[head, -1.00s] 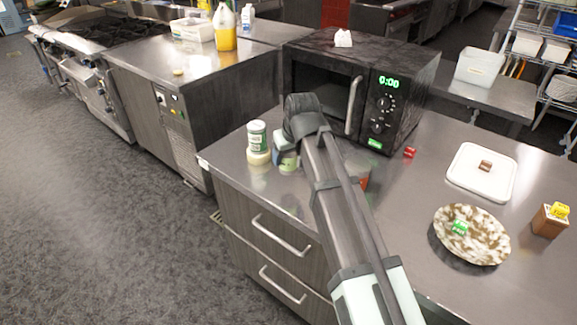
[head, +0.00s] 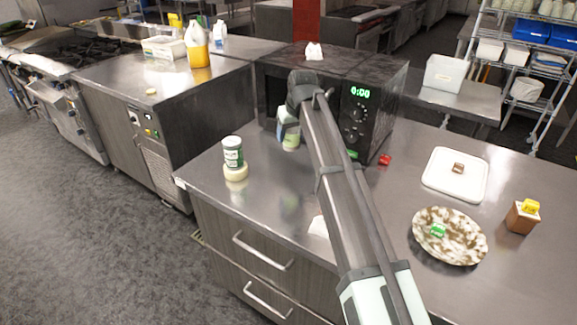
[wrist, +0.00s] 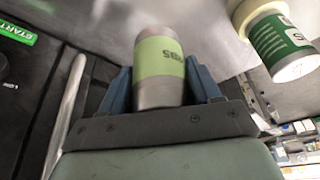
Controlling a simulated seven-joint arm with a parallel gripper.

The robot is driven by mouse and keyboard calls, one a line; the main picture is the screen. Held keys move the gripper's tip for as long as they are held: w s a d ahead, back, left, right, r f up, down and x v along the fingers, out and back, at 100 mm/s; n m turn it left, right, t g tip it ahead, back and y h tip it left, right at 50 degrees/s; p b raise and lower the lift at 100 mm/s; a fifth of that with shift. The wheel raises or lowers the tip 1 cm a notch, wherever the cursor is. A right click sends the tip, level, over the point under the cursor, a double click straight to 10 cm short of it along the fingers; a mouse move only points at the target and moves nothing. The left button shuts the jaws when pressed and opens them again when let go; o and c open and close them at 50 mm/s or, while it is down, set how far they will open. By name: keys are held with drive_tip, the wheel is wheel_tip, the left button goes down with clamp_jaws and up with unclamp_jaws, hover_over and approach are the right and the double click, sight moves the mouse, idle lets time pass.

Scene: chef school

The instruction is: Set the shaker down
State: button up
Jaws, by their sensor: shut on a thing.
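The shaker (wrist: 160,65) is a silver cylinder with a light green label band, held between the blue fingers of my gripper (wrist: 163,90) in the wrist view. The label's print appears upside down there. In the head view my gripper (head: 287,122) is in front of the microwave, over the back of the counter. The shaker also shows there as a small pale green shape (head: 291,138), partly hidden by the gripper. I cannot tell whether its base touches the counter.
A green-labelled jar (head: 233,152) stands left of the gripper with a cream round piece at its foot. The microwave (head: 370,115) is close behind. A patterned plate (head: 470,250), white tray (head: 473,180) and brown block (head: 521,218) are at right. The front-left counter is clear.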

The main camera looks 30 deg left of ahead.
drive_tip(key=shift+w+a+r, duration=0.2)
drive_tip(key=shift+w+a, duration=0.25)
drive_tip(key=shift+a, duration=0.05)
drive_tip(key=shift+w+a+r, duration=0.15)
drive_tip(key=shift+w+a, duration=0.3)
drive_tip(key=shift+w+a+f, duration=0.1)
drive_tip(key=shift+f, duration=2.4)
drive_tip(key=shift+a+f, duration=0.1)
drive_tip(key=shift+f, duration=2.35)
drive_tip(key=o, duration=1.2)
drive_tip(key=shift+f, duration=0.1)
drive_tip(key=v, duration=1.2)
drive_tip(key=shift+d, duration=0.2)
